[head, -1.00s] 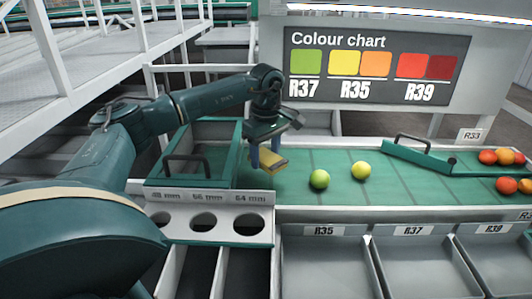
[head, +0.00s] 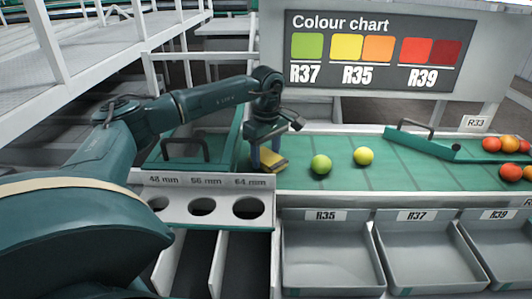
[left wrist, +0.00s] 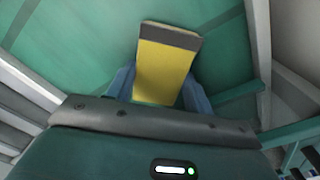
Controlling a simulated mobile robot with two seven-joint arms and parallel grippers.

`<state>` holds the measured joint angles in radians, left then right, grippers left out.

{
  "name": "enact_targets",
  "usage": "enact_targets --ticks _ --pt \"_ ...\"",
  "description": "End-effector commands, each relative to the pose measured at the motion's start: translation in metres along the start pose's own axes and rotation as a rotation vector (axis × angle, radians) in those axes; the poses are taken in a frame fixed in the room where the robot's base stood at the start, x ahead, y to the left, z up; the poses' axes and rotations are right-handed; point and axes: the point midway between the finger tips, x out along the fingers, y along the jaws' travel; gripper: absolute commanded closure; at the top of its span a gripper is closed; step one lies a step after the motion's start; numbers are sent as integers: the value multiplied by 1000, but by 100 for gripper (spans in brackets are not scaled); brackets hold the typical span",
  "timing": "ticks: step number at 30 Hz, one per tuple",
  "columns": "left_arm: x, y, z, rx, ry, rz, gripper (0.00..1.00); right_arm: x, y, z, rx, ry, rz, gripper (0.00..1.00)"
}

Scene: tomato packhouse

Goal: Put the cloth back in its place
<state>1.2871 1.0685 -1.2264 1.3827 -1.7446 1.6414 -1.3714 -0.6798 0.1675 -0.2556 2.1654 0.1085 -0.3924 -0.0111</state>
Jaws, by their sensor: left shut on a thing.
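My left gripper (head: 265,155) is shut on the yellow cloth (head: 273,161), above or on the green belt at its left end, to the left of the green tomato. In the left wrist view the cloth (left wrist: 164,75) looks like a flat yellow block with a dark grey band on its far end, held between the blue fingers. I cannot tell whether the cloth touches the belt. My right gripper is not in view.
A green tomato (head: 321,164) and a yellow tomato (head: 363,156) lie on the belt (head: 320,183). A sizing plate (head: 225,208) with holes stands in front of the gripper. Grey bins (head: 330,250) line the front. A green handled bar (head: 420,142) crosses the belt at right.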

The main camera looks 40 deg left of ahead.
Motion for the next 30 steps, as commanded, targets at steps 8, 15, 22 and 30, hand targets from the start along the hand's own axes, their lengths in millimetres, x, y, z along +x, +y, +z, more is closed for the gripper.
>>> enact_targets --ticks 8,15,22,30 --pt "2 0 0 0 0 0 70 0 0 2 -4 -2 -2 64" --pt "7 0 0 0 0 0 70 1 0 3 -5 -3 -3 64" --pt "7 0 0 0 0 0 34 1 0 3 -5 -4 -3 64" --pt "7 0 0 0 0 0 23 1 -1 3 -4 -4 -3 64"
